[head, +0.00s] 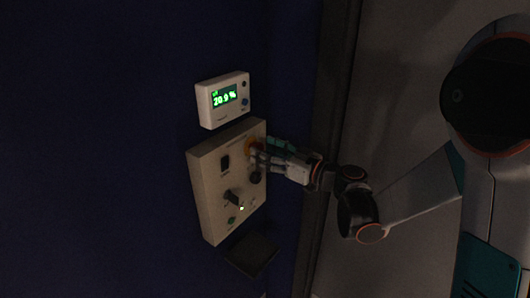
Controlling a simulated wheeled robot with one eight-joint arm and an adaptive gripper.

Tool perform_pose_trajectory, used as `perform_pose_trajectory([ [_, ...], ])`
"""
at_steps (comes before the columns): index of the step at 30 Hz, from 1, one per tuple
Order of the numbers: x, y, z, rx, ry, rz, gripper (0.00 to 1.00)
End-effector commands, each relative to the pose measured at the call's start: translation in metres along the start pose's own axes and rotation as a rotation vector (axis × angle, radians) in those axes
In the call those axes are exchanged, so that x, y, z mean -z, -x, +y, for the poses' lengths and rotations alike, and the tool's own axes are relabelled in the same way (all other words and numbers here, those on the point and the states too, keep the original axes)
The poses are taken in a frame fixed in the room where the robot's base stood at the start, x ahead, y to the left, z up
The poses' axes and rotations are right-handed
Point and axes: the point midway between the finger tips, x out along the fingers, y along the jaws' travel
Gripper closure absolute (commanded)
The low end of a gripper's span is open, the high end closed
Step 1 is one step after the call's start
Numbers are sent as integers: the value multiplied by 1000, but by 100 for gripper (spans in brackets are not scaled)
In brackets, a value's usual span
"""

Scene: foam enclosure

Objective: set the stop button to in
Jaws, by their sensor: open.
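A beige control box (208,200) is fixed on the dark blue wall, its face turned to the right. An orange-yellow piece, likely the collar of the stop button (251,147), shows near the top right of its face. My gripper (260,156) reaches in from the right, with its fingertips at or just in front of that button. The fingers cover most of the button, so I cannot tell whether they touch it or whether it is in or out. The gripper is open, and I see nothing held in it.
A white meter (205,108) with a green display reading 20.9 % is mounted above the box. The box also bears a black switch (224,163), a dark lever (231,198), a dark knob (255,177) and a green button (232,220). A dark plate (252,254) lies below.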

Motion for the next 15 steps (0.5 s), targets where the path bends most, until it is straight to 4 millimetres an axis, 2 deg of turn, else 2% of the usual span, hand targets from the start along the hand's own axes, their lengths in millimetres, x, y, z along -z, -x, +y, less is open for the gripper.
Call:
perform_pose_trajectory([
  [3,0,-6,0,1,0,0,47],
  [11,0,-8,0,0,0,0,47],
  [12,0,-7,0,0,0,0,49],
  [15,0,-7,0,0,0,0,72],
])
